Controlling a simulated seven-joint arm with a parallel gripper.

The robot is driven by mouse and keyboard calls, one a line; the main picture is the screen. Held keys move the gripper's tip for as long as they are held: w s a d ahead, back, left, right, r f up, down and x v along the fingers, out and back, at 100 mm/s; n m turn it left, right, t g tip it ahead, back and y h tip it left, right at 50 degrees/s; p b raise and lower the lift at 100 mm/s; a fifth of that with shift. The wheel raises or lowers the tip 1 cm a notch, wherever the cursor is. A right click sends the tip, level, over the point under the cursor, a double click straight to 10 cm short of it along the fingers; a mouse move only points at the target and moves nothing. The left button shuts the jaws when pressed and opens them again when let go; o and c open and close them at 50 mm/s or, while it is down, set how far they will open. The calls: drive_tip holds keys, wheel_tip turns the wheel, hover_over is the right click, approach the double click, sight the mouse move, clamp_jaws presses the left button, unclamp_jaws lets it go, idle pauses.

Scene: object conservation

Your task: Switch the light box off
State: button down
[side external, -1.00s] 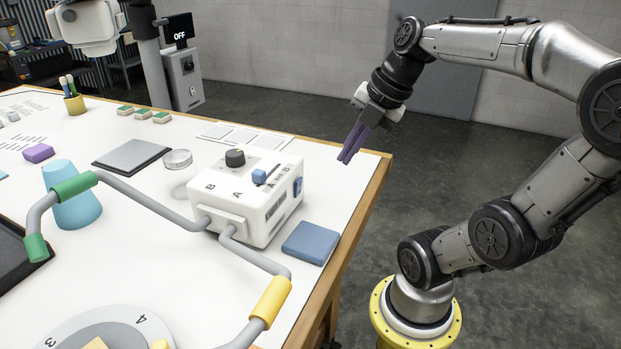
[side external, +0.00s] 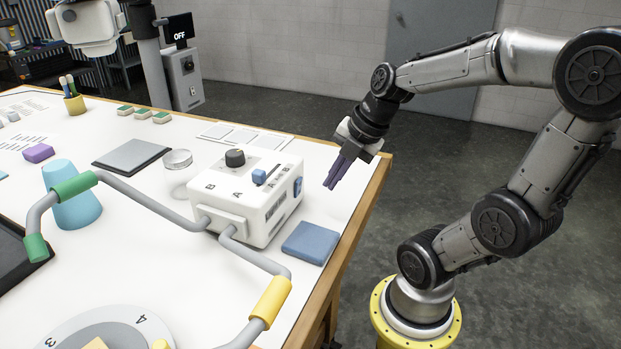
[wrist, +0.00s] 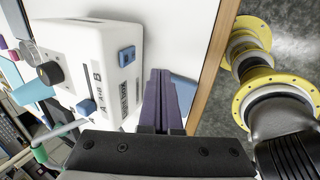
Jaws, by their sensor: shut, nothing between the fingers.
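The white light box (side external: 255,205) stands near the table's right edge. Its top has a black knob (side external: 235,157) and a small blue slider (side external: 259,176), with letters A and B. A blue switch (side external: 298,187) sits on its right side and also shows in the wrist view (wrist: 126,56). Two grey arms with green and yellow sleeves come from its front. My gripper (side external: 331,184), with purple fingers, is shut and empty, to the right of the switch and apart from it. In the wrist view the fingers (wrist: 158,78) point alongside the box. Whether the box is lit, I cannot tell.
A flat blue pad (side external: 310,242) lies beside the box, below my gripper. The wooden table edge (side external: 362,210) runs close by on the right. A screen reading OFF (side external: 180,34) stands at the back. A turquoise cup shape (side external: 72,205) stands left.

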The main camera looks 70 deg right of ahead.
sight(299, 188)
drive_tip(key=shift+x, duration=1.1)
drive_tip(key=w, duration=0.3)
drive_tip(key=shift+w+r, duration=0.15)
drive_tip(key=shift+w, duration=0.4)
drive_tip(key=shift+w+g, duration=0.4)
drive_tip(key=shift+r, duration=0.15)
drive_tip(key=shift+r, duration=0.75)
